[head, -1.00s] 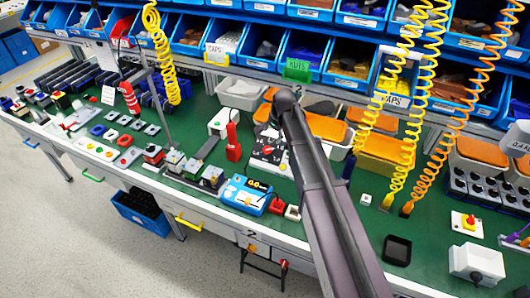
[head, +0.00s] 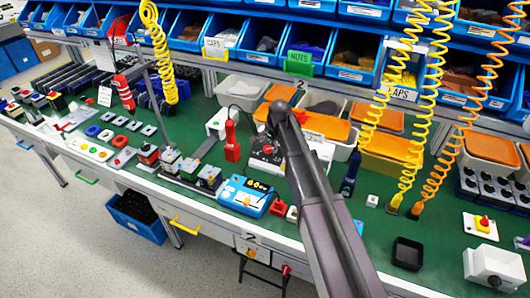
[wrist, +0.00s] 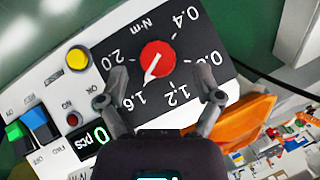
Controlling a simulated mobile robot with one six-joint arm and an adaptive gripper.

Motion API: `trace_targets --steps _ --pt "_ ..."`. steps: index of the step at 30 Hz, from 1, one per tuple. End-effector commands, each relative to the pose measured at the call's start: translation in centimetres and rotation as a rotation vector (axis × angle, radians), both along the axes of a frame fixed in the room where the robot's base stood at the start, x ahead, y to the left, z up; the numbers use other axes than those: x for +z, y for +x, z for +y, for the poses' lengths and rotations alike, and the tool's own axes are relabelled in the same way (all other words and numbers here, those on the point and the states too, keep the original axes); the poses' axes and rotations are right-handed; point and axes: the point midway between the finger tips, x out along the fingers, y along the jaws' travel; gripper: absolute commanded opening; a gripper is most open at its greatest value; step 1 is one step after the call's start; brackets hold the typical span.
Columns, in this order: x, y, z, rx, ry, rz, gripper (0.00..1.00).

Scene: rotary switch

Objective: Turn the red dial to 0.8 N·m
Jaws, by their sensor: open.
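The red dial (wrist: 159,62) sits on a black scale plate (wrist: 190,45) marked N·m, seen upside down in the wrist view. Its white pointer points down-left in the picture, close to the 1.6 mark. The 0.4, 1.2, 1.6 and 2.0 marks are readable; the 0.8 mark at the right is partly covered by a finger. My gripper (wrist: 162,80) is open, its two fingers apart on either side of the dial's lower edge, with gaps to it. In the head view the dial (head: 267,149) looks small, beside my arm, which hides part of its box.
A yellow button (wrist: 77,59) and a green digital display (wrist: 88,142) are on the same panel. In the head view, a red upright tool (head: 232,142) stands left of the box and a blue device (head: 245,196) in front. Orange-lidded bins (head: 330,125) lie behind.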

Motion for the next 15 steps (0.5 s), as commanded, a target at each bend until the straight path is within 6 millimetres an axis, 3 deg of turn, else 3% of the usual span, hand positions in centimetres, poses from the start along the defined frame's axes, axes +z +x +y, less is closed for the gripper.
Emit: trace_targets --steps 6,15 --pt "-1.7 0.3 0.3 0.000 0.000 0.000 0.84" --pt "-2.2 0.4 0.4 0.000 0.000 0.000 0.84"
